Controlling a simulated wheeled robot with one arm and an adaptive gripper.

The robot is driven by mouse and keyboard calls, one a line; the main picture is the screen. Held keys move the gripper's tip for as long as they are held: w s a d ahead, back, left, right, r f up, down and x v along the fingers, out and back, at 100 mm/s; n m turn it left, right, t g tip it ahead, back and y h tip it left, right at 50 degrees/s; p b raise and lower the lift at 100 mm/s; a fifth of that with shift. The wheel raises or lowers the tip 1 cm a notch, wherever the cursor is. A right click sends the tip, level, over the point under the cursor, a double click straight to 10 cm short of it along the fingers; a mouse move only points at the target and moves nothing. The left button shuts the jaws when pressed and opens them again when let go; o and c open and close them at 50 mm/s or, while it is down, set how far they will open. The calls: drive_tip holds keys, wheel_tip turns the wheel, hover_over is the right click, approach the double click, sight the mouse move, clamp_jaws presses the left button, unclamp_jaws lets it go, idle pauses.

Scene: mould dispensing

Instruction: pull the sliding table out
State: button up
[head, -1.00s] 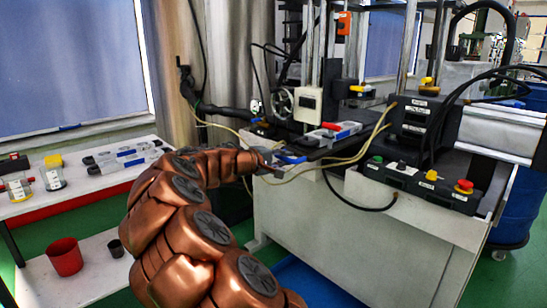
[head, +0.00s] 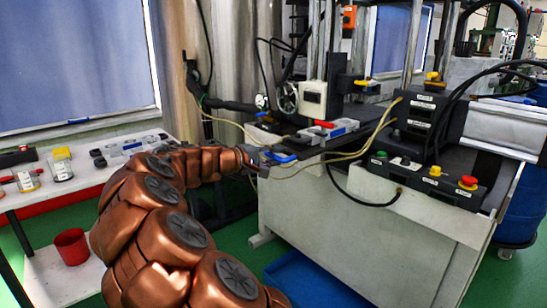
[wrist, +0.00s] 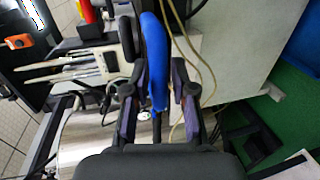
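The sliding table (head: 303,156) is the dark plate at the left end of the machine, with a grey-white mould with a red grip (head: 342,127) on it. A blue handle (head: 283,157) is at its near left end. My gripper (head: 256,160) reaches it from the left. In the wrist view, the blue handle (wrist: 156,65) lies lengthwise between the two fingers of my gripper (wrist: 156,88). The exact contact is hard to see.
A control box with buttons (head: 425,180) stands on the machine's right. Yellowish hoses (head: 335,158) hang close by the handle. A white side table (head: 90,180) with several moulds and bottles is at left, above a red cup (head: 71,246). A blue tray (head: 305,280) lies on the green floor.

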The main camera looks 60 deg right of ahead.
drive_tip(key=shift+o, duration=1)
drive_tip(key=v, duration=1.2)
